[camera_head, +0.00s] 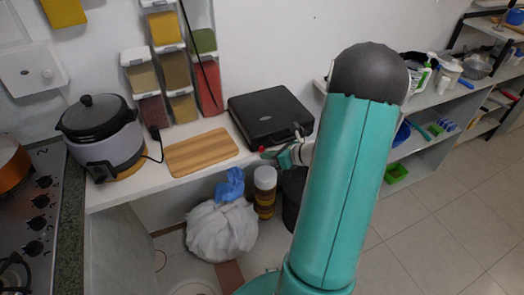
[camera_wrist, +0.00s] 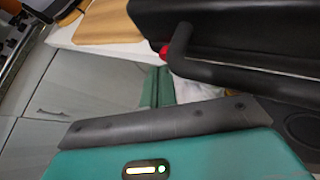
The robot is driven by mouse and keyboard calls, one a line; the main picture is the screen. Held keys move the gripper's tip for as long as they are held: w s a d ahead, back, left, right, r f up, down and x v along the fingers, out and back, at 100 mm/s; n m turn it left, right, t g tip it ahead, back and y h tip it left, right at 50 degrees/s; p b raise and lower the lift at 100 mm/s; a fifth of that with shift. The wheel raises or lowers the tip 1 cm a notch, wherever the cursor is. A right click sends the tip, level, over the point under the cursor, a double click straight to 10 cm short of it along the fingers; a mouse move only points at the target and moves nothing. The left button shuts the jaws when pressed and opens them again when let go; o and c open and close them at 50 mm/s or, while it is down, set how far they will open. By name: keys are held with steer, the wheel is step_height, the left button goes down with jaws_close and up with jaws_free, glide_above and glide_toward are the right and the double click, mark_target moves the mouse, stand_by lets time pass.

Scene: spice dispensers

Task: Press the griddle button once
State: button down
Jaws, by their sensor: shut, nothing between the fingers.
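The griddle (camera_head: 270,112) is a black, closed, box-shaped appliance on the white counter. In the wrist view the griddle (camera_wrist: 235,25) fills the upper right, with its dark bar handle (camera_wrist: 245,77) in front. A small red button (camera_wrist: 165,50) shows beside the bent end of the handle. A red spot (camera_head: 262,149) also shows in the head view, near the griddle's front left corner. My gripper (camera_head: 272,155) is shut and empty, just in front of and below that corner. In the wrist view its green fingers (camera_wrist: 158,80) point toward the button, and I cannot tell whether they touch it.
A wooden board (camera_head: 201,152) lies left of the griddle. A rice cooker (camera_head: 101,135) stands farther left, beside a stove (camera_head: 38,225). Spice dispensers (camera_head: 173,70) stand behind the board. A white bag (camera_head: 222,232) and a striped jar (camera_head: 265,190) sit below the counter.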

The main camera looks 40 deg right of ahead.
steer(key=shift+w+a, duration=0.1)
steer(key=shift+w, duration=0.25)
